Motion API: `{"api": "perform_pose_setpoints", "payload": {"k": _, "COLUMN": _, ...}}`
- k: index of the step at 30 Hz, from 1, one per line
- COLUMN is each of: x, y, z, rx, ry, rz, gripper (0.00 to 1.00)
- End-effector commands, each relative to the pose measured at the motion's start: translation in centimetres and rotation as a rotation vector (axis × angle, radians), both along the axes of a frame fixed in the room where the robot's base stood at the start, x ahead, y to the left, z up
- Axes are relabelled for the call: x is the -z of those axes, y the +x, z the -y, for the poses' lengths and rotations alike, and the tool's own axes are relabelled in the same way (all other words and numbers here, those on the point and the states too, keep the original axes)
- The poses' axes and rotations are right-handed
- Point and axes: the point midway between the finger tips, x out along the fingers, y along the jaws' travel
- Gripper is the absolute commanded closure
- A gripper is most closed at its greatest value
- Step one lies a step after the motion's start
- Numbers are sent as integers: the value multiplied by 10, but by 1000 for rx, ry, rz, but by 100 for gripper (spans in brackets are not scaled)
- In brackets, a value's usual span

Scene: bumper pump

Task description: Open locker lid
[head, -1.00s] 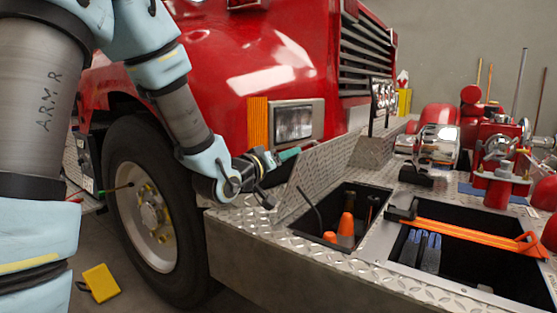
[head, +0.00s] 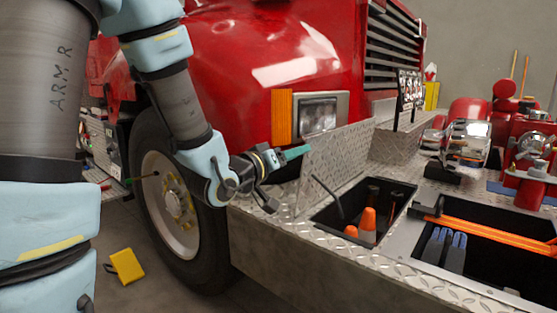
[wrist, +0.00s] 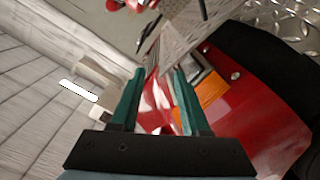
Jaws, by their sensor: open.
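The locker lid (head: 337,163) is a diamond-plate panel. In the head view it stands raised and steep along the left edge of the open locker (head: 385,194). Two orange cones (head: 367,226) and a dark rod show in the locker. My gripper (head: 303,151) is at the truck side of the lid, its green fingers beside the lid's upper left part. Whether they touch it cannot be told. In the wrist view my gripper (wrist: 159,72) is open, with nothing between the fingers. A diamond-plate surface, apparently the lid (wrist: 188,38), lies beyond the fingertips.
The red truck's headlight (head: 318,113) and orange marker lamp (head: 281,117) are close behind my gripper. A second open bay (head: 448,262) with an orange strap (head: 490,235) lies to the right. A yellow wheel chock (head: 127,266) is on the floor by the tyre (head: 165,190).

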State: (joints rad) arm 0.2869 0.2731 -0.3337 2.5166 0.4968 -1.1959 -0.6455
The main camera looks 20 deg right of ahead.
Motion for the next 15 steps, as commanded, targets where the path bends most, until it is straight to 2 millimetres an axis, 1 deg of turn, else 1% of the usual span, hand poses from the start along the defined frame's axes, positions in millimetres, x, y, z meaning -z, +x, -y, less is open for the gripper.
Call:
{"api": "perform_pose_setpoints", "payload": {"k": 3, "x": 2, "y": -3, "z": -7, "rx": -2, "ry": -1, "rz": 1, "gripper": 54}}
{"api": "perform_pose_setpoints", "payload": {"k": 15, "x": 2, "y": -8, "z": -17, "rx": 2, "ry": -2, "rz": 2, "gripper": 54}}
